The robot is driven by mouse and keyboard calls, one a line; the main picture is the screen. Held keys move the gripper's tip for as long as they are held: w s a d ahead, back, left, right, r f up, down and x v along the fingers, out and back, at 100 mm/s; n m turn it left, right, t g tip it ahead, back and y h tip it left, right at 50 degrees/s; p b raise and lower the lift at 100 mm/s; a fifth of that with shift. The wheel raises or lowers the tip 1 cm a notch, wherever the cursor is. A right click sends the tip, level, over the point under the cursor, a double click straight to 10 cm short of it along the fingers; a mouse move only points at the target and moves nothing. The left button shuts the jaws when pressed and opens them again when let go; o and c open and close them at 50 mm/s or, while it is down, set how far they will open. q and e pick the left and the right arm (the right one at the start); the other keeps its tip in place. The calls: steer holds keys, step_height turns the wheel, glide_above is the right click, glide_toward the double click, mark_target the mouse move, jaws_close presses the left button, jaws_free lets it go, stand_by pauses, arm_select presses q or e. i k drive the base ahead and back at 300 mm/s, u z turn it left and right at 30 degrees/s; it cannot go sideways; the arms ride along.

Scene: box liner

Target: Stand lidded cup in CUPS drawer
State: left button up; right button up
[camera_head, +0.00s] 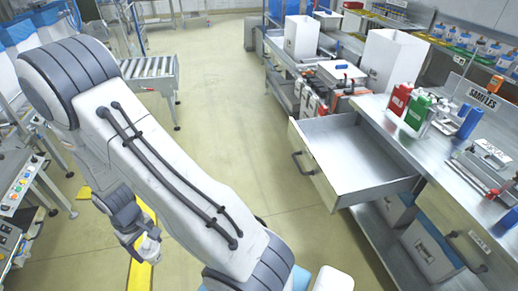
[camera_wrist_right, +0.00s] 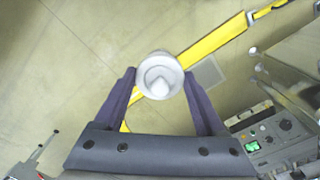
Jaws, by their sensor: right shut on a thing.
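My right gripper (camera_head: 142,240) is low at the left in the head view, beyond my large arm link. It is shut on a white lidded cup (camera_head: 150,250). In the right wrist view the cup (camera_wrist_right: 160,73) is seen end-on between the two purple fingers of the gripper (camera_wrist_right: 162,90). Floor shows behind the cup. An open drawer (camera_head: 352,147) is pulled out from the metal bench at the right, well apart from the cup. Its visible inside looks empty, and no label can be read on it. My left gripper is not in view.
The bench top (camera_head: 385,122) holds a red container (camera_head: 399,100), a green container (camera_head: 418,110) and a SAMPLES sign (camera_head: 482,95). A white bin (camera_head: 392,62) stands behind them. A roller conveyor (camera_head: 152,70) is at the back left. The floor between is clear.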

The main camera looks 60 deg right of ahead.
mark_target(335, 163)
steer(key=k, duration=1)
steer(key=z, duration=1.45)
steer(key=i, duration=0.5)
